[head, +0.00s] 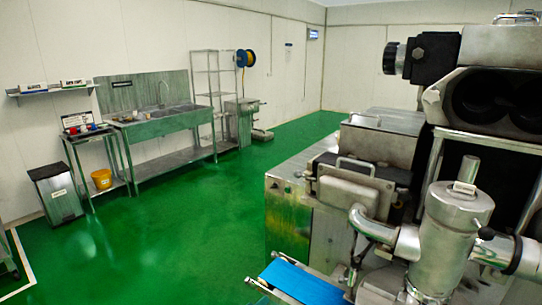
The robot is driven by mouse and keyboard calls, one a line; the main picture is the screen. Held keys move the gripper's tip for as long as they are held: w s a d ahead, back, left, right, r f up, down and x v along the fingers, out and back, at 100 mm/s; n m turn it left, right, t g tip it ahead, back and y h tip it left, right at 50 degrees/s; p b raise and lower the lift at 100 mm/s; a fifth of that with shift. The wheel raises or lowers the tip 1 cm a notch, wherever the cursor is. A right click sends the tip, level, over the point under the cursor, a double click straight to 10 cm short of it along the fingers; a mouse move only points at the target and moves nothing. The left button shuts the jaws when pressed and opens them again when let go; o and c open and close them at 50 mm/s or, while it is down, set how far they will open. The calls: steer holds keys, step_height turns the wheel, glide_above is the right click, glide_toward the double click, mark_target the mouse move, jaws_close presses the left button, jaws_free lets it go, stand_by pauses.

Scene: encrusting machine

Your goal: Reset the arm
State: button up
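Neither my arm nor my gripper can be made out in the head view. A large steel encrusting machine (380,145) fills the right side. It has a lidded steel box (355,190), an upright steel cylinder (455,230) with a pipe, and a dark double-opening housing (500,100) at the upper right. A blue conveyor belt (300,282) juts out low at its front.
A long steel sink bench (165,125) stands along the left wall. Left of it are a small steel table (90,135), a yellow bucket (102,179) and a grey bin (56,193). A wire rack (210,75) stands farther back. The green floor (175,225) between is clear.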

steer(key=s+d+f+n+y, duration=0.2)
steer(key=s+f+y, duration=0.2)
steer(key=s+f, duration=0.75)
steer(key=s+d+f+t+y, duration=0.1)
steer(key=s+f+y, duration=0.15)
steer(key=s, duration=1.15)
steer(key=s+r+m+t, duration=0.1)
steer(key=s+r, duration=0.3)
steer(key=s, duration=0.3)
steer(key=s+d+r+m, duration=0.1)
steer(key=s+r+m, duration=0.1)
steer(key=s+r, duration=0.3)
steer(key=s+d+r+m+t, duration=0.1)
steer(key=s+r, duration=0.4)
steer(key=s, duration=0.6)
steer(key=shift+s+d+m+t+y, duration=0.25)
steer(key=shift+m+t+y, duration=0.1)
steer(key=shift+m, duration=0.15)
steer(key=shift+r, duration=0.1)
